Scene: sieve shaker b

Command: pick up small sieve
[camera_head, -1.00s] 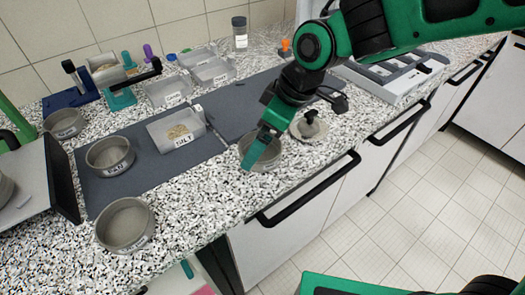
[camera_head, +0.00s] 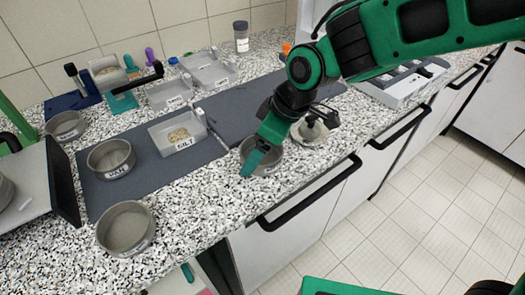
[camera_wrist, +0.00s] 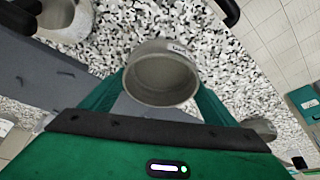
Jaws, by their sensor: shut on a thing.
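A small round grey metal sieve (camera_head: 271,163) is at the front edge of the speckled counter, right of the dark mat. My gripper (camera_head: 260,156) is shut on it, with one green finger across its near side. In the wrist view the sieve (camera_wrist: 162,78) sits between the two green fingers of my gripper (camera_wrist: 160,98). Its open top and a small label on its rim show. The label is too small to read. I cannot tell whether its base touches the counter.
Other round sieves stand at the left: one on the mat (camera_head: 111,158), one at the front (camera_head: 126,228), one farther back (camera_head: 66,125). A tray labelled SILT (camera_head: 178,132) lies on the mat. A round lidded piece (camera_head: 314,127) stands close right of my gripper.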

